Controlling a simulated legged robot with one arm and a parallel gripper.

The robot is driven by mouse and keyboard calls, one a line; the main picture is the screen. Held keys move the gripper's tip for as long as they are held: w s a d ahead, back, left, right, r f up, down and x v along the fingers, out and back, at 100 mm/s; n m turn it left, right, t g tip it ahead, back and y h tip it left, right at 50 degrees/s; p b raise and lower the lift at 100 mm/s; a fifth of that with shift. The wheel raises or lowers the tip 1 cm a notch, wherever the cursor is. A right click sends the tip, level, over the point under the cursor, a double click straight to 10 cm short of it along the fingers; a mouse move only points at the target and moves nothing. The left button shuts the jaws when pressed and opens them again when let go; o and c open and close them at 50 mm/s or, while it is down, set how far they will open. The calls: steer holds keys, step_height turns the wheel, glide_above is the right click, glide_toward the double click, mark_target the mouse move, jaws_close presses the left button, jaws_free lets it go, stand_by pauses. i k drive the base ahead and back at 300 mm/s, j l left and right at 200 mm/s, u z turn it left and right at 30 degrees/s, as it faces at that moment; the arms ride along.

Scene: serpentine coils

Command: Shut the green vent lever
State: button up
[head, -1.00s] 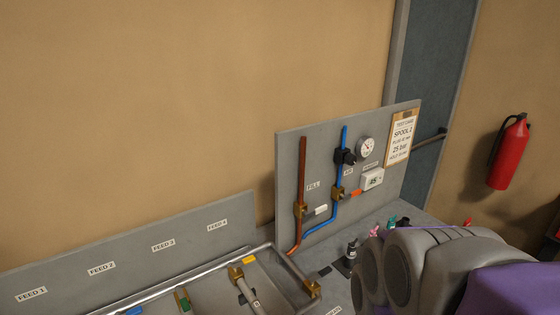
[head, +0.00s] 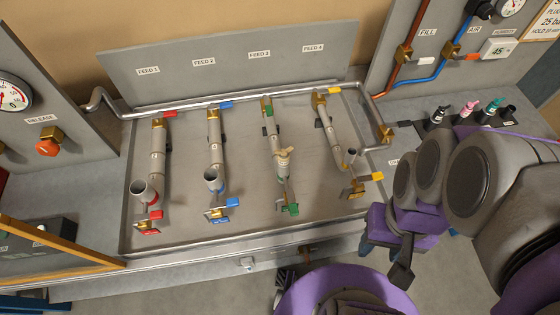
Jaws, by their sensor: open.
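On the third pipe, under the FEED 3 label, a green lever (head: 291,209) sits at the lower, near end beside a brass fitting. A second green handle (head: 268,106) is at the pipe's upper end by the long silver header pipe. No readable label names either one as the vent. A tan cap-like fitting (head: 283,158) sits on the third pipe's upright stub. My gripper (head: 386,258) is at the lower right, off the near right corner of the tray. Its dark fingers are apart and empty, well clear of both green handles.
Neighbouring pipes carry red (head: 155,214), blue (head: 232,203) and yellow (head: 377,177) levers. A raised tray rim (head: 190,246) runs along the front. An orange knob (head: 47,148) is on the left panel.

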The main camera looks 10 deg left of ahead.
mark_target(293, 208)
steer(key=u, duration=1.05)
steer(key=k+l+u, duration=0.1)
steer(key=l, duration=0.25)
steer(key=k+l+u, duration=0.25)
steer(key=k+l, duration=0.25)
steer(key=l, duration=0.2)
